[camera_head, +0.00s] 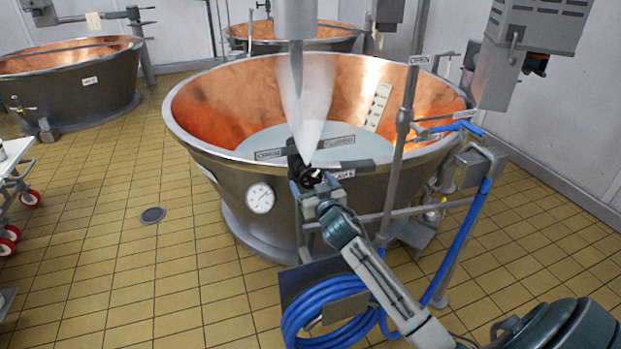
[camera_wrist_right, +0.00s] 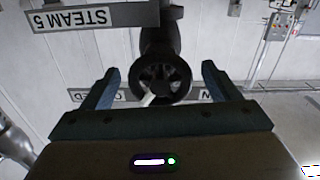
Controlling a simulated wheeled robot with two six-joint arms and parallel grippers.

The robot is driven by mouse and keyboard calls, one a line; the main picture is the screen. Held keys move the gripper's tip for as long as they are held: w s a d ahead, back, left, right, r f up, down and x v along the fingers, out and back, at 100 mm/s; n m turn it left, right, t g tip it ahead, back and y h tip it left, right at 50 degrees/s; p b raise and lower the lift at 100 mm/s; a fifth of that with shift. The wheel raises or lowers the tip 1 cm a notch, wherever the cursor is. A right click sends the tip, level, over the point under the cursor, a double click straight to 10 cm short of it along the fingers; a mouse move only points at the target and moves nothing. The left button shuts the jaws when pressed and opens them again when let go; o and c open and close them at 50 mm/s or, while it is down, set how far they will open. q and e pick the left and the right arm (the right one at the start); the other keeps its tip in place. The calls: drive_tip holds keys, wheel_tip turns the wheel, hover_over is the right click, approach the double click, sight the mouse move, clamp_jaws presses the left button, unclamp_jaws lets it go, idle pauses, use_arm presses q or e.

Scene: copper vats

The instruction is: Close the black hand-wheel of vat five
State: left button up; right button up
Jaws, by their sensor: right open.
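The black hand-wheel (camera_wrist_right: 164,82) is in the middle of the right wrist view, on a dark valve body, between and just beyond my two fingers. My right gripper (camera_wrist_right: 162,88) is open, one finger on each side of the wheel, with gaps to it. In the head view the right gripper (camera_head: 307,180) is at the front rim of the copper vat (camera_head: 205,100), and the black wheel and valve (camera_head: 297,160) show partly behind it. A "STEAM 5" label (camera_wrist_right: 88,18) shows upside down in the wrist view. My left gripper is not in view.
White steam (camera_head: 308,95) rises above the valve, next to a vertical grey pipe (camera_head: 295,20). Tiled floor at left is mostly clear.

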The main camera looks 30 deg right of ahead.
drive_tip(key=shift+w+d, duration=0.1)
drive_tip(key=shift+w, duration=0.5)
drive_tip(key=c, duration=1)
drive_tip(key=shift+o, duration=0.2)
drive_tip(key=shift+f+b, duration=0.15)
drive_tip(key=shift+b, duration=0.15)
drive_tip(key=shift+f+m+b, duration=0.15)
drive_tip(key=shift+m+b, duration=0.95)
drive_tip(key=shift+b, duration=0.05)
drive_tip(key=shift+r+m+b, duration=0.2)
drive_tip(key=shift+m+b, duration=0.3)
drive_tip(key=shift+m, duration=0.4)
drive_tip(key=shift+r+m, duration=0.1)
drive_tip(key=shift+m, duration=0.2)
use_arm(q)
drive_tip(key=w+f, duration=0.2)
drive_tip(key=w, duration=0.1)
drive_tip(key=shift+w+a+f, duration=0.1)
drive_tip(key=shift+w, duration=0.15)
